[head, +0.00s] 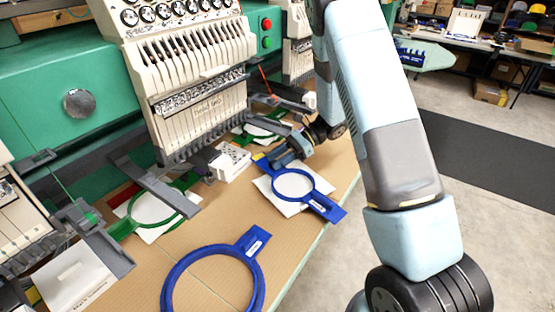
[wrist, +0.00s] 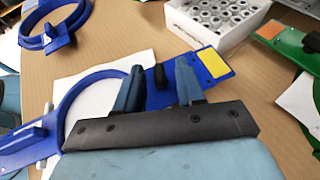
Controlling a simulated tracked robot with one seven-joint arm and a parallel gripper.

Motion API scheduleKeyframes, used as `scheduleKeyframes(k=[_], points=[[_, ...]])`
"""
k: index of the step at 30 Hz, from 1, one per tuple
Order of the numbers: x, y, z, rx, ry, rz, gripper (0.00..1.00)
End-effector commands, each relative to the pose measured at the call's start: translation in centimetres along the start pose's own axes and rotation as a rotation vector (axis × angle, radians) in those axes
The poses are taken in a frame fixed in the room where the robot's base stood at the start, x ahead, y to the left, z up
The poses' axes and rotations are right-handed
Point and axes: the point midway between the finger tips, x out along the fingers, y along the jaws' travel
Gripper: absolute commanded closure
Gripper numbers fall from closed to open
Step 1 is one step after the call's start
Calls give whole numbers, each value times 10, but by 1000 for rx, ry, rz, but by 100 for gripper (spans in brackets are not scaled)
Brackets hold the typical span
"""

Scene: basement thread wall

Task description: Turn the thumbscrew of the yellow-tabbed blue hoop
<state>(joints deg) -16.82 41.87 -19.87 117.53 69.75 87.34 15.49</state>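The yellow-tabbed blue hoop (head: 317,200) lies on the tan table over white fabric. Its ring (wrist: 66,107) shows at left in the wrist view, with the yellow tab (wrist: 213,63) on its blue bracket at right. A black thumbscrew (wrist: 158,76) stands up from the bracket. My gripper (wrist: 158,88) is open, one blue-grey finger on each side of the thumbscrew in the picture. I see gaps beside the thumbscrew, but cannot tell the depth between it and the fingers. In the head view my gripper (head: 283,157) covers the thumbscrew.
A larger blue hoop (head: 168,288) lies nearer on the table. A white box of bobbins (head: 232,165) stands left of my gripper. Green hoops (head: 122,228) lie under the embroidery machine (head: 205,110). The table's right edge is close to the hoop.

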Motion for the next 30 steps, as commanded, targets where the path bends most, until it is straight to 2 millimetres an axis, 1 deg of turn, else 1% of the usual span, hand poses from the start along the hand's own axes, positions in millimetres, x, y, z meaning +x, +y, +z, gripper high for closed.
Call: scheduleKeyframes(k=[3, 10, 11, 22, 30], points=[[3, 0, 0, 1, 0, 1, 62], [4, 0, 0, 1, 0, 0, 62], [4, 0, 0, 1, 0, 0, 64], [4, 0, 0, 0, 0, 0, 99], [4, 0, 0, 1, 0, -1, 100]])
